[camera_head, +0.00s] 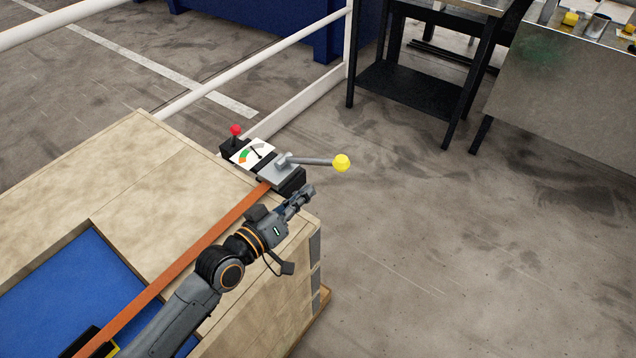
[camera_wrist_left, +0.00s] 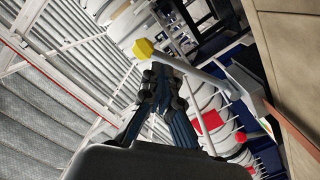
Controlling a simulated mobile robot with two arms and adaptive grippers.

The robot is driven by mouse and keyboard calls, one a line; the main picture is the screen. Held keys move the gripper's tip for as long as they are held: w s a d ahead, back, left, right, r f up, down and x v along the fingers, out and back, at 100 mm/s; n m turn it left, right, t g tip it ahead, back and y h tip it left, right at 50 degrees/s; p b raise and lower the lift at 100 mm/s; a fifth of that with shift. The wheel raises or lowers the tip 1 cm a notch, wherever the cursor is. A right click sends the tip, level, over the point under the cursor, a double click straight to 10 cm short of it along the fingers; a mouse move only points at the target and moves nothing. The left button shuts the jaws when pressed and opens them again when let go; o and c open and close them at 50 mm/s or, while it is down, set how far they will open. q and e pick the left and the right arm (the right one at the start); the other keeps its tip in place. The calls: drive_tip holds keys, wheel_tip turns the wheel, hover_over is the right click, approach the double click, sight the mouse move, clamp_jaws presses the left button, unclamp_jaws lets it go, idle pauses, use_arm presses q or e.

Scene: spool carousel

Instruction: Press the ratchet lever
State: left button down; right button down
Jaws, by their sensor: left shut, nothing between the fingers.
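The ratchet lever (camera_head: 315,161) is a grey rod with a yellow knob (camera_head: 341,163) at its end. It sticks out to the right from a grey ratchet block (camera_head: 279,171) at the far corner of a wooden crate. My left gripper (camera_head: 307,192) is shut and empty, below and a little left of the knob in the head view, apart from it there. In the left wrist view the yellow knob (camera_wrist_left: 143,48) and the rod (camera_wrist_left: 200,75) show just beyond the closed fingertips (camera_wrist_left: 160,75). I cannot tell the exact gap. My right gripper is not in view.
An orange strap (camera_head: 190,248) runs across the crate top (camera_head: 140,160) to the ratchet. A dial gauge (camera_head: 252,152) and a red-knobbed stick (camera_head: 235,131) stand beside the block. A white railing (camera_head: 300,98) runs behind. Floor right of the crate is clear.

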use_arm(q)
drive_tip(key=shift+v, duration=1.55)
drive_tip(key=shift+r, duration=0.1)
drive_tip(key=shift+w, duration=0.1)
